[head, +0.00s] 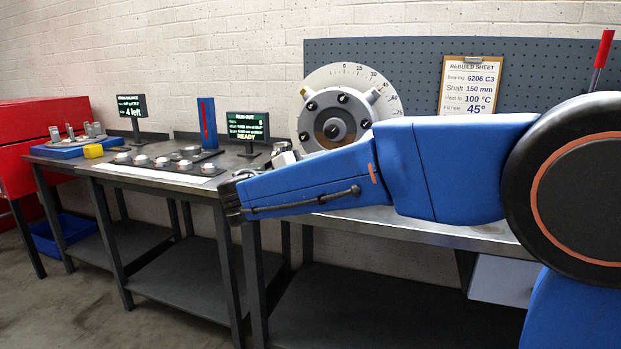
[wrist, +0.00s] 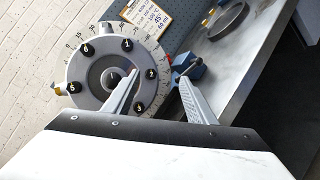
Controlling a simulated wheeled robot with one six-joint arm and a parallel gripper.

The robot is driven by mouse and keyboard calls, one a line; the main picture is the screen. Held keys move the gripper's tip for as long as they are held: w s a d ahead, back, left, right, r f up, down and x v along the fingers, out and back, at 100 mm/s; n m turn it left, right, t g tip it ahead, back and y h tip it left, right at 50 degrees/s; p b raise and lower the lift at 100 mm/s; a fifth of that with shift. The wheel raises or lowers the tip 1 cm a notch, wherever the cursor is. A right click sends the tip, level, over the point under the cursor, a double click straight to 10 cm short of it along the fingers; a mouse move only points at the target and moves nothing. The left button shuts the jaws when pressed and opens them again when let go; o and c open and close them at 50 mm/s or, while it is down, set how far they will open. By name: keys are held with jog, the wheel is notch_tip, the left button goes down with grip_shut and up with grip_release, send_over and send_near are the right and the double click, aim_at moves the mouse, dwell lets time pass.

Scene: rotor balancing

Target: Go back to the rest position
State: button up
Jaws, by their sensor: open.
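My gripper (head: 232,200) is at the end of my blue arm, which reaches leftward across the front of the bench in the head view. In the wrist view my gripper (wrist: 159,78) has its two fingers spread apart with nothing held between them. The round rotor (head: 334,108) stands upright on the bench behind my arm, in front of a degree scale. One finger overlaps the rotor's face in that view; I cannot tell the gap. My forearm hides the rotor's lower part.
A steel bench (head: 420,228) runs under my arm. A rebuild sheet (head: 470,85) hangs on the pegboard (head: 415,60). Left are a run-out display (head: 247,126) reading READY, another display (head: 131,106), several round weights (head: 161,162) and a red cabinet (head: 40,115). The floor in front is clear.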

jog(key=s+d+f+m+g+y, duration=0.1)
jog(key=s+d+f+m+g, duration=0.15)
jog(key=s+d+f, duration=0.4)
jog(key=s+d+f+m+g+y, duration=0.1)
jog(key=s+d+m+g+y, duration=0.15)
jog(key=d, duration=0.75)
jog(key=s+d+f+m+g+y, duration=0.1)
jog(key=s+d+f+g, duration=0.25)
jog(key=s+d, duration=0.4)
jog(key=s+f+m+y, duration=0.4)
jog(key=s+f, duration=0.2)
jog(key=s, duration=0.3)
jog(key=s+d+f+m+y, duration=0.1)
jog(key=s+f+m+y, duration=0.3)
jog(key=s+f, duration=0.3)
jog(key=s+m, duration=0.1)
jog(key=s, duration=0.1)
jog(key=shift+s+d+f, duration=0.2)
jog(key=shift+s, duration=0.2)
jog(key=shift+c, duration=0.2)
